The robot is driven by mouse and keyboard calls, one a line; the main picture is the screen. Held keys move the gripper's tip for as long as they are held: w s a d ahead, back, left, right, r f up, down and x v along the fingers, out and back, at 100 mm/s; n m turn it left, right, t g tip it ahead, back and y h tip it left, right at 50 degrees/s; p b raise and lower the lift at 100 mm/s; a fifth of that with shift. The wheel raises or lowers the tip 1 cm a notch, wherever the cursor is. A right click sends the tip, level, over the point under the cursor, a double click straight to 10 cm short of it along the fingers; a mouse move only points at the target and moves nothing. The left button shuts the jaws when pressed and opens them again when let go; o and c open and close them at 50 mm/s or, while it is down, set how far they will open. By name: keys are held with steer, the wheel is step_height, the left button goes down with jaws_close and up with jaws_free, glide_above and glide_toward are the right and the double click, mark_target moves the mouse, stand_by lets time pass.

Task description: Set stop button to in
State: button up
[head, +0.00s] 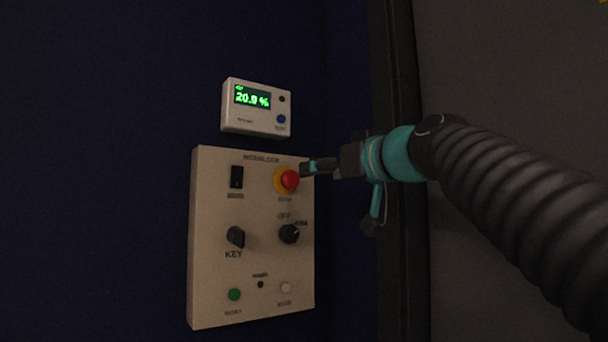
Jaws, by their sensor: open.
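The red stop button (290,180) sits on a yellow ring at the upper right of the beige interlock panel (213,270). From this view I cannot tell whether it is pressed in. My gripper (307,168) comes from the right, with its fingertips just beside the button's upper right edge. I cannot tell whether they touch it. The gripper is open, and nothing shows between its fingers.
The panel also holds a black rocker switch (237,177), a key switch (236,237), a black rotary knob (289,234), a green button (234,295) and a pale button (286,287). A display box (256,108) reading 20.0 % hangs above. Blue wall lies clear at left.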

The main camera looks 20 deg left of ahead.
mark_target(293, 177)
steer(key=p+x, duration=0.2)
steer(key=x, duration=0.8)
steer(key=shift+p, duration=0.4)
steer(key=shift+c, duration=0.2)
